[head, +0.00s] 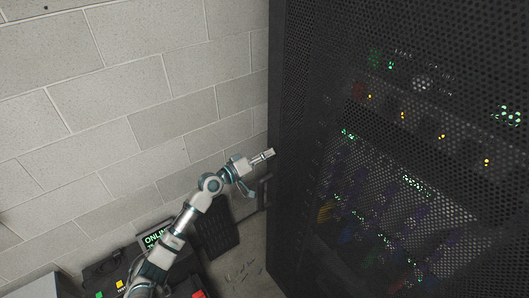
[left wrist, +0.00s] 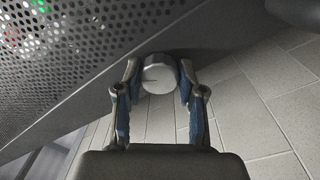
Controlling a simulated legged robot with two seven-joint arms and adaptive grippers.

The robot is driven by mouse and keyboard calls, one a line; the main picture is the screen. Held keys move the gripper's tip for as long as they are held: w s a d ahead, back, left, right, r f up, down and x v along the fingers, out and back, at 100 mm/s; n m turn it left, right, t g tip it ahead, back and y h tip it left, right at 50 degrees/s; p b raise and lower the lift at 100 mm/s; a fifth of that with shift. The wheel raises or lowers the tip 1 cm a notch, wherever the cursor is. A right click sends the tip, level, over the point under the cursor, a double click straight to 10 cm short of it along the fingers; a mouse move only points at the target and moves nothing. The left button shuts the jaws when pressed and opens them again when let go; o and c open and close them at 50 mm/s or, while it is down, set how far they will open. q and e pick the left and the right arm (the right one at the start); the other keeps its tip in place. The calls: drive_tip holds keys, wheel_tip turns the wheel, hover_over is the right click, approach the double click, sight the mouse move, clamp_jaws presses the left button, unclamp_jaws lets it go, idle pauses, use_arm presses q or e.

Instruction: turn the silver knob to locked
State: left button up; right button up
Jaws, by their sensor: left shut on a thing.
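The silver knob (left wrist: 158,79) shows in the left wrist view as a round, pale face with a short dark line pointing left. It sits on the dark edge of the cabinet (left wrist: 210,62). My left gripper (left wrist: 159,70) is shut on the silver knob, one finger on each side of it. In the head view my left gripper (head: 262,157) reaches to the left edge of the black cabinet (head: 290,120). I cannot make out the knob there. No locked or unlocked marking is readable. My right gripper is in neither view.
The cabinet's perforated door (head: 400,110) fills the right, with green and amber lights behind it. A block wall (head: 130,100) stands at the left. A small screen reading "ONLINE" (head: 157,238) and a dark case with coloured buttons (head: 105,275) are low at left.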

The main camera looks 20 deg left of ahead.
use_arm(q)
drive_tip(key=shift+s+d+f+n+p, duration=0.1)
drive_tip(key=shift+f+n+p, duration=0.1)
drive_tip(key=shift+n+p, duration=1)
drive_tip(key=shift+d+f+n+p, duration=0.15)
drive_tip(key=shift+n+p, duration=0.5)
drive_tip(key=shift+n, duration=1.05)
drive_tip(key=shift+a+f, duration=0.1)
drive_tip(key=shift+f, duration=0.05)
drive_tip(key=o, duration=1.1)
drive_tip(key=shift+o, duration=0.2)
drive_tip(key=shift+r, duration=0.2)
drive_tip(key=v, duration=1.1)
drive_tip(key=shift+s+a, duration=0.25)
